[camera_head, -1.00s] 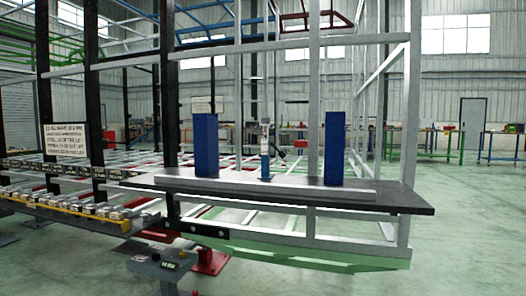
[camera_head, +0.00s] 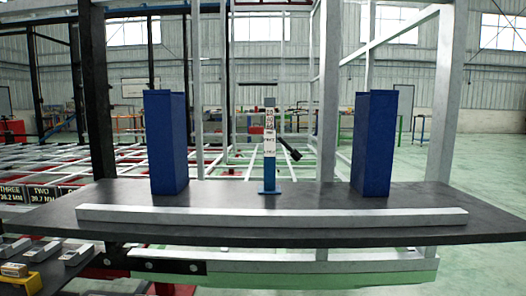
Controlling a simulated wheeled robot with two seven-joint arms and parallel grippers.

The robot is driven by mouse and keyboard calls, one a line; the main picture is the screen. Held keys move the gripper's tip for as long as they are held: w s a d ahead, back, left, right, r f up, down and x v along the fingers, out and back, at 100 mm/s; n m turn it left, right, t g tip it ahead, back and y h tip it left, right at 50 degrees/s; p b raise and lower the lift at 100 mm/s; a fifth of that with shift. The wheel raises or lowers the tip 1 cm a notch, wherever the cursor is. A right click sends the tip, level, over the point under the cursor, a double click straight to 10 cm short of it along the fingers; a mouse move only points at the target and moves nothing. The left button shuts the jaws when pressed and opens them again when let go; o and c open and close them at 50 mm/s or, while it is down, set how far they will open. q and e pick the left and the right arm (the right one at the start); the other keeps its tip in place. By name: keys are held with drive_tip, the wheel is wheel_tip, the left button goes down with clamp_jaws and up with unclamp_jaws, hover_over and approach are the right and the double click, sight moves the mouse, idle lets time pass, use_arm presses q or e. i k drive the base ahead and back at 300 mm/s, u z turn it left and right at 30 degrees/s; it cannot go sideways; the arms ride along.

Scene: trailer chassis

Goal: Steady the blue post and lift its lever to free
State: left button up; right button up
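A slim post (camera_head: 269,145) stands upright on the dark shelf (camera_head: 330,228), near the middle of the view. Its base is blue and its upper part is whitish with small dark markings. A dark, short bar (camera_head: 288,147) shows just right of the post, slanting down to the right; I cannot tell whether it is the lever or joined to the post. Neither of my grippers shows in the head view.
Tall blue blocks stand on the shelf, one left (camera_head: 166,142) and one right (camera_head: 374,143) of the post. A pale bar (camera_head: 270,217) lies along the shelf's front. Grey uprights (camera_head: 328,90) rise behind. Small metal blocks (camera_head: 77,254) sit at lower left.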

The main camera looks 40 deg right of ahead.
sight(295, 153)
drive_tip(key=z, duration=1.3)
